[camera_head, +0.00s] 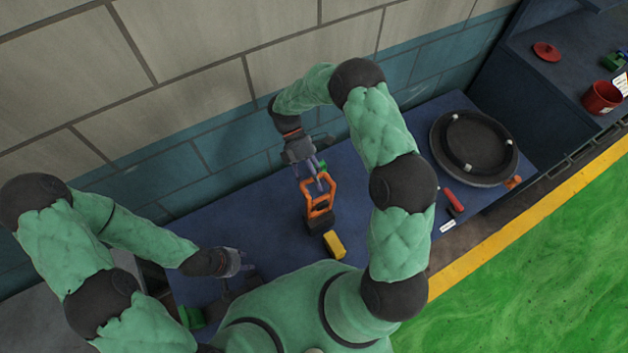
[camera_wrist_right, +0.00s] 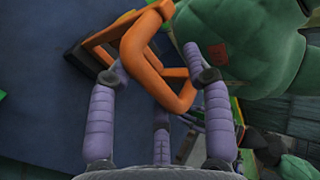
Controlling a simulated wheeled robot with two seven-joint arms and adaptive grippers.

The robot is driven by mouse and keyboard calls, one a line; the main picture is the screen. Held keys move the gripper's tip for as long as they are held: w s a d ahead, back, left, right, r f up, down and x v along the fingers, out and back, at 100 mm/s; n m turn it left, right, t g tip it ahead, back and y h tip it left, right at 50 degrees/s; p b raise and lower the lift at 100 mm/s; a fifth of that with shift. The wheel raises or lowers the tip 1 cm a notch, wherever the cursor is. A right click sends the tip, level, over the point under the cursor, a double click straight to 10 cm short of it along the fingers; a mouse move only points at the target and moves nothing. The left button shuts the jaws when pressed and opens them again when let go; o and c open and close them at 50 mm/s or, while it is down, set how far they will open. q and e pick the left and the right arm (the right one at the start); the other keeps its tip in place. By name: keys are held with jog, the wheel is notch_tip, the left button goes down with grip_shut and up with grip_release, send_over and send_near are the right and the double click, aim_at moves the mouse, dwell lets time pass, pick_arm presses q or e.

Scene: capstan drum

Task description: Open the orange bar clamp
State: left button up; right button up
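The orange bar clamp (camera_head: 318,196) has an orange frame and a dark block at its lower end, and rests on the blue table in the head view. My right gripper (camera_head: 314,174) is at the clamp's upper end.
A yellow block (camera_head: 334,245) lies just below the clamp. A round black drum (camera_head: 450,160) stands at the right, with a red-handled tool (camera_head: 453,198) and a white label (camera_head: 447,226) near it. A green item (camera_head: 190,318) lies at lower left. The wall is close behind.

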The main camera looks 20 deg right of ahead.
jog(key=shift+w+r, duration=0.15)
jog(key=shift+r, duration=0.4)
notch_tip(320, 180, up, 9)
dwell(0.5)
